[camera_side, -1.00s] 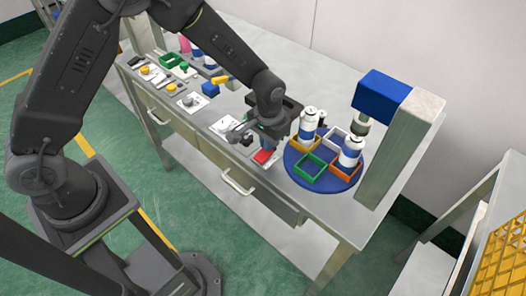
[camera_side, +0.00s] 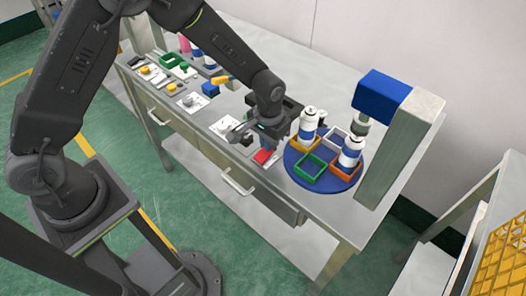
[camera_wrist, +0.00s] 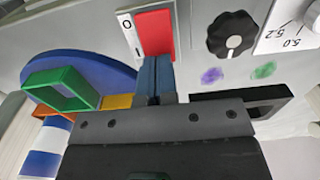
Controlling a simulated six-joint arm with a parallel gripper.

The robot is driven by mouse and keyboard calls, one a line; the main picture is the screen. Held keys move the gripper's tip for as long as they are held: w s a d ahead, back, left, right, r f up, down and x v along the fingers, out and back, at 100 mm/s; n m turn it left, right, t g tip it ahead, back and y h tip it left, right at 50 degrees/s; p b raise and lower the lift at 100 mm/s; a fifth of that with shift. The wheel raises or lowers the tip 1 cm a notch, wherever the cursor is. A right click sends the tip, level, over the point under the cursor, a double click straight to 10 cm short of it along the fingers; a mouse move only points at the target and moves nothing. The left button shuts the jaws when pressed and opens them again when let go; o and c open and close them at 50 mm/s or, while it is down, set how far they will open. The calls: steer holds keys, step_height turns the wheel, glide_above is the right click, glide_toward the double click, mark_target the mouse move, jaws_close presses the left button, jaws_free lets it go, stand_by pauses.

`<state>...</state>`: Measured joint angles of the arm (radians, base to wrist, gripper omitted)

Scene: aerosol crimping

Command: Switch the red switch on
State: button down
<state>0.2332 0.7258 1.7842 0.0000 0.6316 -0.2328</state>
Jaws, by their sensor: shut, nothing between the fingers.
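The red switch (camera_wrist: 155,33) is a red rocker beside a white plate marked "O" in the wrist view. It also shows in the side view as a small red patch (camera_side: 263,156) on the bench, just below my gripper. My gripper (camera_wrist: 155,62) is shut and empty, its blue fingertips together at the lower edge of the red rocker. I cannot tell whether they touch it. The gripper body hides part of the panel, and the fingertips are hard to make out in the side view.
A blue round turntable (camera_side: 331,181) with coloured square holders and white cans stands right of the switch. The blue-topped crimping post (camera_side: 383,95) rises behind it. A black knob (camera_wrist: 232,35) with a numbered dial lies beside the switch. Several controls and parts line the bench's left.

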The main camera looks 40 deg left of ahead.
steer(key=shift+f, duration=0.6)
stand_by(0.7)
steer(key=shift+r, duration=0.1)
step_height(320, 180, up, 10)
steer(key=shift+r, duration=0.2)
stand_by(1.1)
steer(key=shift+r, duration=0.15)
steer(key=s+a+r+t, duration=0.1)
steer(key=s+a+r, duration=0.25)
steer(key=r, duration=0.35)
steer(key=s+a+r+t, duration=0.2)
steer(key=s+a+r, duration=0.1)
steer(key=s+r, duration=0.25)
steer(key=s+a+r+t, duration=0.1)
steer(key=s+a+r, duration=0.1)
steer(key=s, duration=0.4)
steer(key=s+a+r+t, duration=0.1)
steer(key=s+r, duration=0.1)
steer(key=s, duration=0.5)
steer(key=shift+a+r+t, duration=0.15)
steer(key=shift+a+t, duration=0.15)
steer(key=shift+a, duration=0.05)
steer(key=shift+w, duration=0.1)
